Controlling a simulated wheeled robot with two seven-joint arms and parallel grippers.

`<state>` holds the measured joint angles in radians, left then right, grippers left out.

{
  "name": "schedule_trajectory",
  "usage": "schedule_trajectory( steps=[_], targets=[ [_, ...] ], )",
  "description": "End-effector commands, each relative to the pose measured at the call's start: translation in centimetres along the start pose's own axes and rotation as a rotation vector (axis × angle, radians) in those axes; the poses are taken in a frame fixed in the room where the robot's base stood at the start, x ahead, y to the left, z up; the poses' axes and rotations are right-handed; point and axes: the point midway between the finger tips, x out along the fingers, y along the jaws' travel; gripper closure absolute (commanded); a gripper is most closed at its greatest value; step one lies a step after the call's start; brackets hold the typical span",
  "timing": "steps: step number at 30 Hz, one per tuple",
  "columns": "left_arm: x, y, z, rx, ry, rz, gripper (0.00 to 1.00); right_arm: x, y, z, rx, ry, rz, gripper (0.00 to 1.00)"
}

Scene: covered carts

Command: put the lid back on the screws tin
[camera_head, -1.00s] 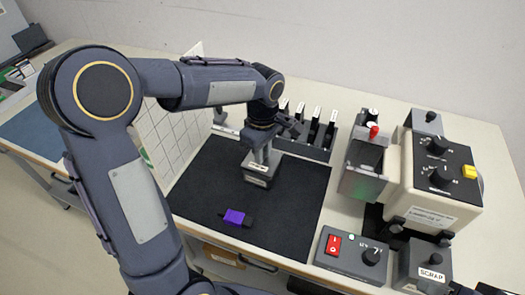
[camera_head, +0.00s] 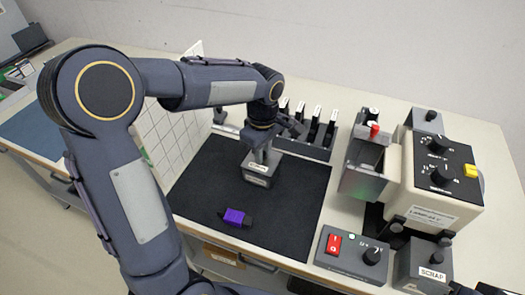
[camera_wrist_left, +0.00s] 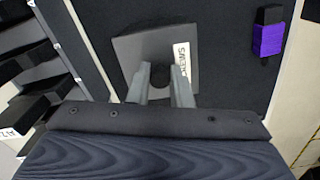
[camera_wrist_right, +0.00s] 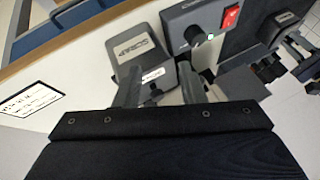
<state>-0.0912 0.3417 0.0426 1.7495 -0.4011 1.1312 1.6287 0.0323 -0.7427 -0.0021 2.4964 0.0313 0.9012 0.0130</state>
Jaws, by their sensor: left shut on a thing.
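The screws tin (camera_head: 260,171) is a small grey box on the black mat. In the left wrist view its top (camera_wrist_left: 140,48) shows a white label reading SCREWS and a dark round knob (camera_wrist_left: 160,75). My left gripper (camera_head: 262,154) is above the tin, its fingers (camera_wrist_left: 160,88) shut around the knob. The lid appears to be on or just over the tin; any small gap under it cannot be made out. My right gripper (camera_wrist_right: 162,88) has its fingers apart, near the box labelled SCRAP (camera_wrist_right: 137,48), away from the tin.
A purple and black object (camera_head: 236,217) lies on the mat (camera_head: 285,210) in front of the tin. A rack (camera_head: 306,145) stands behind. A control box (camera_head: 350,256) with a red switch, an open grey holder (camera_head: 362,178) and a beige machine (camera_head: 440,195) fill the right side.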

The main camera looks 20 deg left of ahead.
Motion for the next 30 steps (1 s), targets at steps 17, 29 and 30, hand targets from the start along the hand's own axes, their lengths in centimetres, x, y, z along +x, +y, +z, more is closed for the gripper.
schedule_trajectory(
  steps=[17, 29, 30],
  targets=[
    [-0.01, 0.00, 0.00, 0.000, 0.000, 0.000, 0.56, 0.00, 0.00, 0.00, 0.000, 0.000, 0.000, 0.64],
    [-0.01, 0.00, 0.00, 0.000, 0.000, 0.000, 0.34, 0.00, 0.00, 0.00, 0.000, 0.000, 0.000, 0.64],
    [-0.04, 0.00, 0.00, 0.000, 0.000, 0.000, 0.34, -0.02, -0.01, -0.01, 0.000, 0.000, 0.000, 0.64]
  ],
)
